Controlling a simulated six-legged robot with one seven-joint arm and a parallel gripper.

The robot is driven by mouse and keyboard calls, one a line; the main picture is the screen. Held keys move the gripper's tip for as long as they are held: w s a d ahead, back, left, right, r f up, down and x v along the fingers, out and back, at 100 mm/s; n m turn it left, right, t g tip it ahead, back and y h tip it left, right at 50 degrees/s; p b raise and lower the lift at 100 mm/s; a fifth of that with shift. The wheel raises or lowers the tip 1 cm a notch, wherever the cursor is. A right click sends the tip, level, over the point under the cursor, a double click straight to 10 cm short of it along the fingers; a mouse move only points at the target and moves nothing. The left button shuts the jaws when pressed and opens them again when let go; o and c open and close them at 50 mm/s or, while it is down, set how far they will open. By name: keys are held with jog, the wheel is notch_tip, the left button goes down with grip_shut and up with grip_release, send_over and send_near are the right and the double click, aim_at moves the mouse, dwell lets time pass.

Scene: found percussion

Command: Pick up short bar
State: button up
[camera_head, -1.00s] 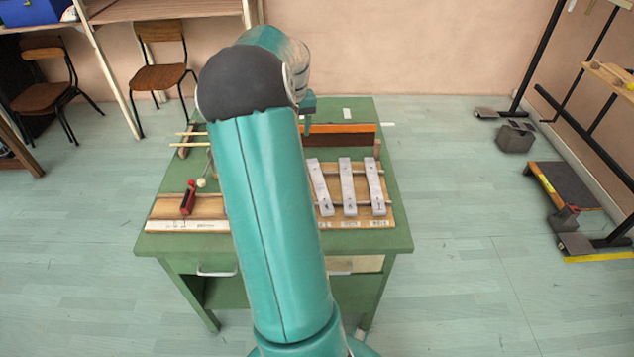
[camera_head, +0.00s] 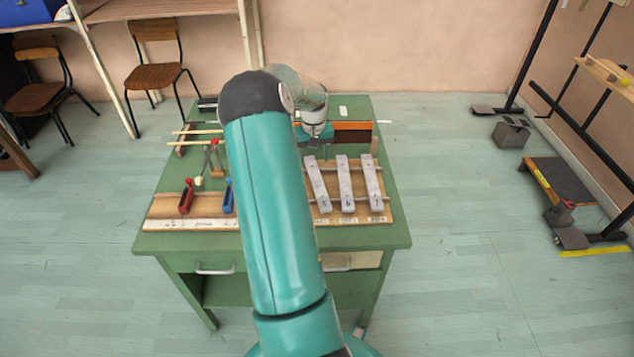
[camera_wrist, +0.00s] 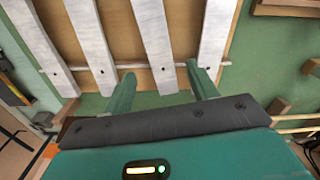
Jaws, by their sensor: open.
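Pale grey-white bars lie side by side across cords on a wooden frame (camera_head: 384,217) at the table's right. Three show in the head view: left (camera_head: 318,184), middle (camera_head: 345,184) and right (camera_head: 372,181). Their lengths look close, and I cannot tell which is the short bar. My gripper (camera_head: 325,140) is behind the bars' far ends, partly hidden by my arm. In the wrist view my gripper (camera_wrist: 160,76) is open and empty. Its fingers appear either side of one bar's end (camera_wrist: 154,40); its height above the bar is unclear. Another bar (camera_wrist: 217,28) is right of it.
On the green table (camera_head: 390,236), an orange-brown block (camera_head: 350,132) stands behind the bars. A red clamp (camera_head: 186,197) and a blue clamp (camera_head: 228,197) are on a wooden board at left, with thin sticks (camera_head: 195,142) behind them.

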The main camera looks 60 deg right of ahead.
aim_at(314, 169)
notch_tip(314, 169, down, 4)
jog(key=shift+f, duration=0.15)
grip_shut()
dwell(0.3)
